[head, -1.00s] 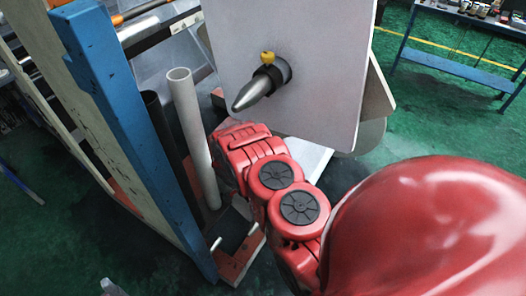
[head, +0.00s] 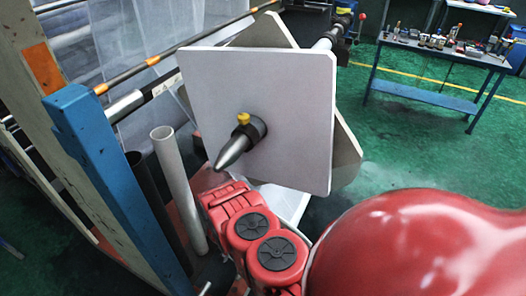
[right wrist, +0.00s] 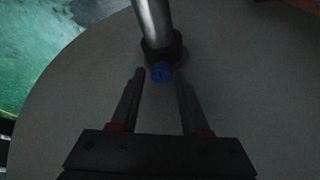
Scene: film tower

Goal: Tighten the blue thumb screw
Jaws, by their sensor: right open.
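The blue thumb screw (right wrist: 161,73) shows in the right wrist view, on a dark collar (right wrist: 177,52) around a metal shaft (right wrist: 153,20). My right gripper (right wrist: 159,80) is open, with its fingertips on either side of the screw's head. I cannot tell whether they touch it. The blue screw is not visible in the head view. There, a yellow thumb screw (head: 243,119) sits on another dark collar behind a pointed metal cone (head: 232,152), in front of a white square plate (head: 290,95). My left gripper is not in view.
In the wrist view a large grey disc (right wrist: 70,110) lies behind the collar and shaft. In the head view a blue post (head: 110,170) and a pale tube (head: 178,185) stand left of the plate. A blue workbench (head: 440,95) is at the back right.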

